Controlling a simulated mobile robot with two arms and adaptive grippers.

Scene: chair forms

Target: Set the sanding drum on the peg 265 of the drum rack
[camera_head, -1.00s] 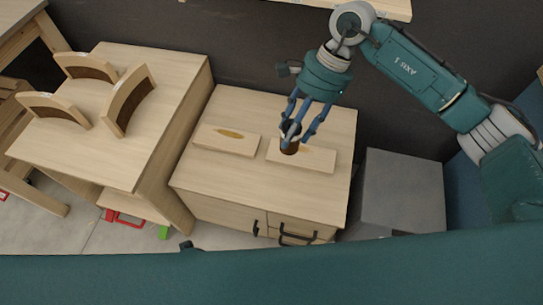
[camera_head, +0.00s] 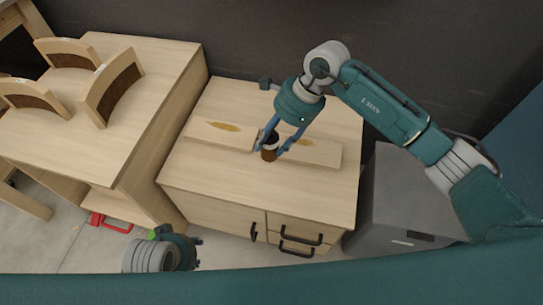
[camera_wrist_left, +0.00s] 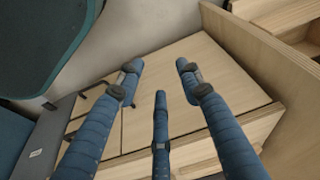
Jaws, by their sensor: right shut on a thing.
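The sanding drum appears to be the small dark-topped brown cylinder (camera_head: 269,153) over the wooden cabinet, near the left end of the right-hand board (camera_head: 322,153). My right gripper (camera_head: 270,146) is shut on it, with blue fingers on either side. I cannot tell whether the drum touches the cabinet or board. No peg or number is readable, so I cannot identify peg 265 or the drum rack. My left gripper shows in the left wrist view (camera_wrist_left: 158,74) with its fingers spread and empty. In the head view, only part of my left arm shows at the bottom.
Several curved wooden pieces (camera_head: 112,88) stand on the table (camera_head: 125,55) to the left. A grey box (camera_head: 405,190) stands right. The cabinet's front top is clear.

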